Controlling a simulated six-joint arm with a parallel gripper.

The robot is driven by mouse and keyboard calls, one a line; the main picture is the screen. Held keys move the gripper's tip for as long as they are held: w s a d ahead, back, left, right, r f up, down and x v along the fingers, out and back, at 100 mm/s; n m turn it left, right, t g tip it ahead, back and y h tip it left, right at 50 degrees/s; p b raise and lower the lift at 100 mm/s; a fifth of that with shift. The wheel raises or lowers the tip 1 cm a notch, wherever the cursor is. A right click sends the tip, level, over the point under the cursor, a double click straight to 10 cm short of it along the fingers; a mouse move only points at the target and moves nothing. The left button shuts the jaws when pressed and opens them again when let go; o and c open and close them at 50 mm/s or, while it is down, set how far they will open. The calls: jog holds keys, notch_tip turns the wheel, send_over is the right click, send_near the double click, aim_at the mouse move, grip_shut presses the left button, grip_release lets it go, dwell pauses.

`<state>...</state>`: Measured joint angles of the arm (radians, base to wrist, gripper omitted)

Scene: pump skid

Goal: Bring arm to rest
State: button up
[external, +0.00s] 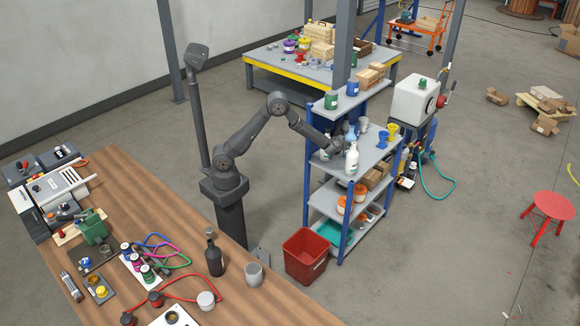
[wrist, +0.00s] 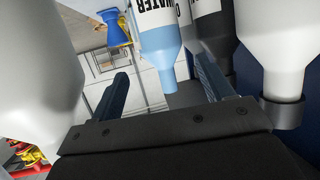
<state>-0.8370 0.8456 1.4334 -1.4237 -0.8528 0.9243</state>
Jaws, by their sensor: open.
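My gripper (external: 337,147) is at the upper middle shelf of a blue-framed shelving unit (external: 345,250), among bottles. In the wrist view my gripper (wrist: 162,85) has its two dark fingers spread apart. A light-blue and white bottle (wrist: 160,45) with a label reading "WATER" shows between and beyond the fingers; I cannot tell whether it touches them. A pale bottle (wrist: 38,75) fills the left side of the wrist view, and another white bottle (wrist: 285,45) is close on the right. A white bottle (external: 351,160) stands near the gripper in the external view.
Yellow and blue funnels (external: 386,135) stand on the same shelf. A green can (external: 331,100) and boxes (external: 368,78) are on the top shelf. A red bin (external: 305,258) stands on the floor beside the unit. A cluttered wooden bench (external: 165,205) is at left.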

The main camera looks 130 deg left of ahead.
aim_at(352, 133)
jog(key=shift+a, duration=0.1)
jog(key=x, duration=1.2)
jog(key=shift+s+f, duration=0.1)
jog(key=shift+r, duration=1.85)
jog(key=shift+f, duration=0.15)
